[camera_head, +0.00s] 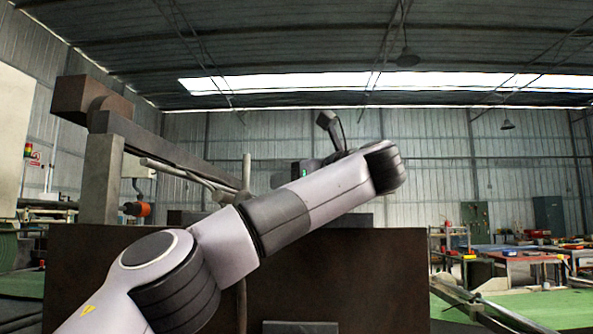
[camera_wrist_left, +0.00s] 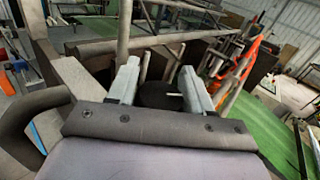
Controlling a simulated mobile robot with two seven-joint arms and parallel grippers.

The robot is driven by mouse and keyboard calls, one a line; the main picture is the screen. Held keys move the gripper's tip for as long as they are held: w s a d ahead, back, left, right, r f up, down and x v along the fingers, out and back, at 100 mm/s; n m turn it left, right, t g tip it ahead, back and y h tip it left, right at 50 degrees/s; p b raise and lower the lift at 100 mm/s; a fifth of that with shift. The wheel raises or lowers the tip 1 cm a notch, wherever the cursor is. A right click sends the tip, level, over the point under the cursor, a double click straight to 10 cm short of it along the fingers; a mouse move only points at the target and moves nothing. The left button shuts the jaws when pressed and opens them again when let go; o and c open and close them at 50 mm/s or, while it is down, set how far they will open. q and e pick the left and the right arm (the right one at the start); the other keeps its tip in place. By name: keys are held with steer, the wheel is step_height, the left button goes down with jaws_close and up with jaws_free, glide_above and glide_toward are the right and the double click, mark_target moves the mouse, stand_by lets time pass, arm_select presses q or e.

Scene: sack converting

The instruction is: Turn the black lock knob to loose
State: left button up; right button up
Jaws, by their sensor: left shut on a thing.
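The black lock knob (camera_wrist_left: 158,97) shows in the left wrist view as a dark round shape with a thin pale line on it. My left gripper (camera_wrist_left: 160,78) has one grey finger on each side of the knob and is shut on it. Which setting the pale line marks cannot be read. In the head view my left arm reaches across from the lower left and bends back at its far end. The knob cannot be made out there, and the gripper's fingers are largely hidden behind the arm. My right gripper is in neither view.
A wide dark brown machine panel (camera_head: 350,275) stands behind my left arm. A grey upright post (camera_head: 101,178) and a long beam are at its left. Orange parts (camera_wrist_left: 237,65) stand right of the gripper. Workbenches (camera_head: 525,258) are at the far right.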

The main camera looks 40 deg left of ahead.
arm_select(q)
steer(key=n+g+p, duration=0.1)
steer(key=g, duration=0.1)
steer(key=n+g+p, duration=0.1)
steer(key=g+p, duration=0.1)
steer(key=shift+s+r+y, duration=0.2)
steer(key=shift+y, duration=0.2)
steer(key=shift+s+f+n+g+p, duration=0.1)
steer(key=shift+n+g+p, duration=0.6)
steer(key=shift+g+p, duration=0.15)
steer(key=n+g+p, duration=0.1)
steer(key=g+p, duration=0.1)
steer(key=p, duration=0.1)
steer(key=shift+s+n, duration=0.1)
steer(key=shift+n, duration=0.2)
steer(key=shift+s+f+n+g+p, duration=0.1)
steer(key=shift+f+n+g+p, duration=0.25)
steer(key=shift+g+p, duration=0.4)
steer(key=o, duration=1)
steer(key=shift+r, duration=0.1)
steer(key=shift+c, duration=0.2)
steer(key=shift+r, duration=0.1)
